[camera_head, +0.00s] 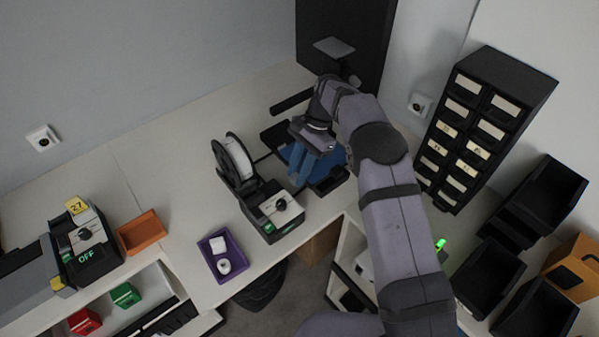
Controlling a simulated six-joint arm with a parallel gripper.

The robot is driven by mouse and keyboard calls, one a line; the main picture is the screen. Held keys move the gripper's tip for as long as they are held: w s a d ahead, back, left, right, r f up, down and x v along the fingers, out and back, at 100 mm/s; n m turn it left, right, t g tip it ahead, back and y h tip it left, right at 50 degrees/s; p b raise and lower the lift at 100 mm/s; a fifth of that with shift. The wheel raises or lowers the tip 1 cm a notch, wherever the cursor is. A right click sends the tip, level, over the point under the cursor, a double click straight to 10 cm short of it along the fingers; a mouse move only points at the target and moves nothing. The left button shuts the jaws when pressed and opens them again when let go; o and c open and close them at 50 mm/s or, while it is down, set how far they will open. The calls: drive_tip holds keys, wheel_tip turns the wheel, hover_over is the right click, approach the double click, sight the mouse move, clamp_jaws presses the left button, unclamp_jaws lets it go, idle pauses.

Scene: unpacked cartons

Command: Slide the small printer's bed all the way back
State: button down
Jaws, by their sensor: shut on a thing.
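My gripper (300,178) reaches down from above at the left part of the bed. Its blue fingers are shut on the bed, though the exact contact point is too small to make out. The rear of the printer is partly hidden behind my wrist.
A white filament spool (238,158) on a black holder stands close left of my gripper. A purple tray (222,256), an orange tray (141,232) and a machine reading OFF (86,245) are farther left. A drawer cabinet (484,128) and black bins (487,277) stand right.

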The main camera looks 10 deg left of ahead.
drive_tip(key=shift+w+a+r+p, duration=0.15)
drive_tip(key=shift+w+a+p, duration=0.25)
drive_tip(key=shift+w+a, duration=0.85)
drive_tip(key=shift+d, duration=0.1)
drive_tip(key=c, duration=1.5)
unclamp_jaws()
wheel_tip(320, 180, up, 10)
drive_tip(key=shift+f, duration=0.1)
